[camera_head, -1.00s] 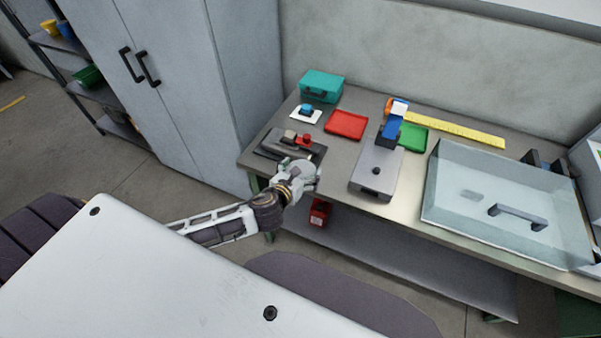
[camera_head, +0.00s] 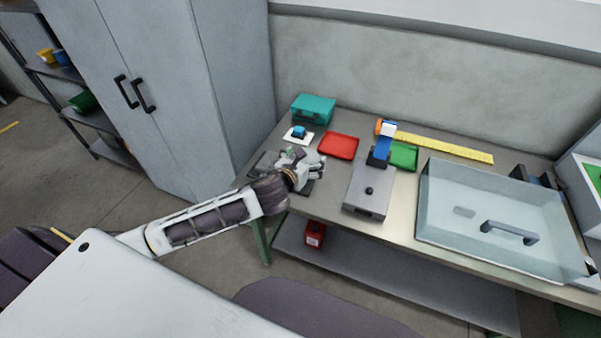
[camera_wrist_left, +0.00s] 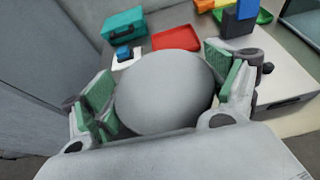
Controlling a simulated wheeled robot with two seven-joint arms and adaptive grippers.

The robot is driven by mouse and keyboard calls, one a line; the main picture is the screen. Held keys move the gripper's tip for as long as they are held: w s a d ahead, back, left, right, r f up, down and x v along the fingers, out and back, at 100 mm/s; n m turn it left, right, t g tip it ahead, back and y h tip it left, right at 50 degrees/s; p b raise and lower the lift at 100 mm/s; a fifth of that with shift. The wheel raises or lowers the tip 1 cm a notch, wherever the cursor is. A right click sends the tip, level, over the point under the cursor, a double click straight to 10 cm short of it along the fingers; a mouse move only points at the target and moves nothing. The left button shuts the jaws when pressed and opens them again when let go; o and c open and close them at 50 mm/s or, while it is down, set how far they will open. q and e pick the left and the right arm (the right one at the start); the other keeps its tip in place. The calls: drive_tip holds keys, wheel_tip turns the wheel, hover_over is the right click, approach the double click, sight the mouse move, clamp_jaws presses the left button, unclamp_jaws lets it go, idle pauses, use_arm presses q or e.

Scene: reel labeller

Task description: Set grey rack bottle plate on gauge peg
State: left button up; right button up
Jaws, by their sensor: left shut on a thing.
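My left gripper (camera_head: 303,164) is over the dark rack (camera_head: 262,163) at the table's left front. It is shut on a smooth, round grey thing, taken to be the bottle plate (camera_wrist_left: 165,92), which sits between the green finger pads in the left wrist view. The plate hides what lies under it, and the hand covers most of the rack in the head view. A grey box (camera_head: 362,202) with a short dark peg (camera_head: 369,190) on top, possibly the gauge peg, stands to the right, apart from the hand. My right gripper is not in view.
Behind the hand are a teal case (camera_head: 314,108), a blue-topped piece on a white card (camera_head: 296,139) and a red tray (camera_head: 338,146). A clear lidded box (camera_head: 500,215) fills the right.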

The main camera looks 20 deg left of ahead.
use_arm(q)
drive_tip(key=w+d+r+m+h+p, duration=0.1)
drive_tip(key=w+d+r, duration=0.2)
drive_tip(key=r, duration=0.3)
drive_tip(key=w+d+r+p, duration=0.1)
drive_tip(key=w+d+r, duration=0.2)
drive_tip(key=r, duration=0.4)
drive_tip(key=w+d+r+m+h+p, duration=0.2)
drive_tip(key=w+d, duration=0.2)
drive_tip(key=d, duration=0.3)
drive_tip(key=d+f+m+h, duration=0.1)
drive_tip(key=d+f, duration=0.1)
drive_tip(key=f, duration=0.5)
drive_tip(key=d+f+m+g+h, duration=0.1)
drive_tip(key=d+f, duration=0.1)
drive_tip(key=f, duration=0.5)
drive_tip(key=d+f+m+g+h, duration=0.1)
drive_tip(key=d+f+h, duration=0.1)
drive_tip(key=f, duration=0.5)
drive_tip(key=shift+s+d, duration=0.4)
drive_tip(key=shift+d, duration=0.15)
drive_tip(key=shift+s+d+r+m+h, duration=0.3)
drive_tip(key=shift+d+r+m+h, duration=0.1)
drive_tip(key=shift+d+m, duration=0.15)
drive_tip(key=shift+f, duration=0.2)
